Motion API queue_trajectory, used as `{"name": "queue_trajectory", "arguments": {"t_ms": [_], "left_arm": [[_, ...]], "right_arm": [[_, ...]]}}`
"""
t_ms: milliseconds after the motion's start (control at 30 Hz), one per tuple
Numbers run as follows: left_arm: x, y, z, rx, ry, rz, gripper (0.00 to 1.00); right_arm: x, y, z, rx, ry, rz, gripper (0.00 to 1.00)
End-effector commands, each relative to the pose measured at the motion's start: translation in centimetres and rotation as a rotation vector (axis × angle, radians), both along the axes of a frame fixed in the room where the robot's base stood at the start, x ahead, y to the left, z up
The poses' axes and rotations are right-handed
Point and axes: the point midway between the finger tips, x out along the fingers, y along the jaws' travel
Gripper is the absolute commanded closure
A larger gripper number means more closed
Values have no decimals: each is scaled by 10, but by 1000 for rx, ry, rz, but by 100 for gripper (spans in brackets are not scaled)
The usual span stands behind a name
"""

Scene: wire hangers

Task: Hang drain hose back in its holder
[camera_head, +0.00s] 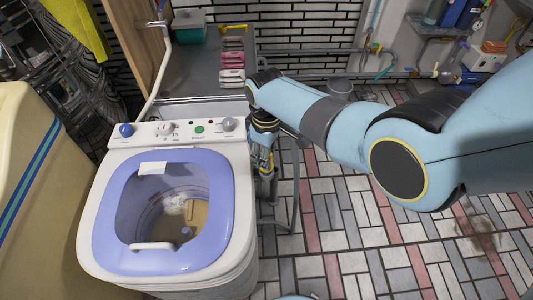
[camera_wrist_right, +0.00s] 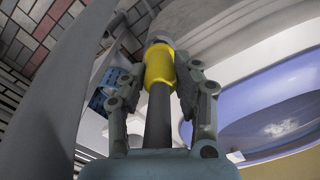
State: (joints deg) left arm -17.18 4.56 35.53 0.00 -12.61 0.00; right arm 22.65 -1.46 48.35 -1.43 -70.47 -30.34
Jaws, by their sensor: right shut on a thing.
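The washing machine (camera_head: 222,262), white with a lilac lid frame, stands at the left in the head view. The grey drain hose (camera_head: 295,190) hangs in a loop at its right side, down to the tiles. My right gripper (camera_head: 264,172) points down beside the machine's right wall. In the right wrist view, my right gripper (camera_wrist_right: 160,75) is shut on a dark hose part with a yellow sleeve (camera_wrist_right: 158,66). A thick grey length (camera_wrist_right: 62,95) runs up the left of that view. I cannot make out the hose holder. My left gripper is not in view.
A grey counter (camera_head: 205,65) with a teal box (camera_head: 188,27) and pink and yellow items stands behind the machine. A beige cabinet (camera_head: 35,190) is close on the left. Pipes run along the brick wall. The tiled floor (camera_head: 370,250) at the right is mostly clear.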

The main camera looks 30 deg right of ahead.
Motion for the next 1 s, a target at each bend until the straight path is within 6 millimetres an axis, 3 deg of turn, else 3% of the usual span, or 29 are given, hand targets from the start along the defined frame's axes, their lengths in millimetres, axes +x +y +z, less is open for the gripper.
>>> {"name": "queue_trajectory", "arguments": {"t_ms": [767, 800, 1000], "left_arm": [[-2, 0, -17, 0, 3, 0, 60], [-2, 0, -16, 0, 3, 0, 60], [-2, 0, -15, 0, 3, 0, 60]], "right_arm": [[0, 0, -20, 0, 0, 0, 100], [0, 0, -19, 0, 0, 0, 65], [0, 0, -19, 0, 0, 0, 43]]}}
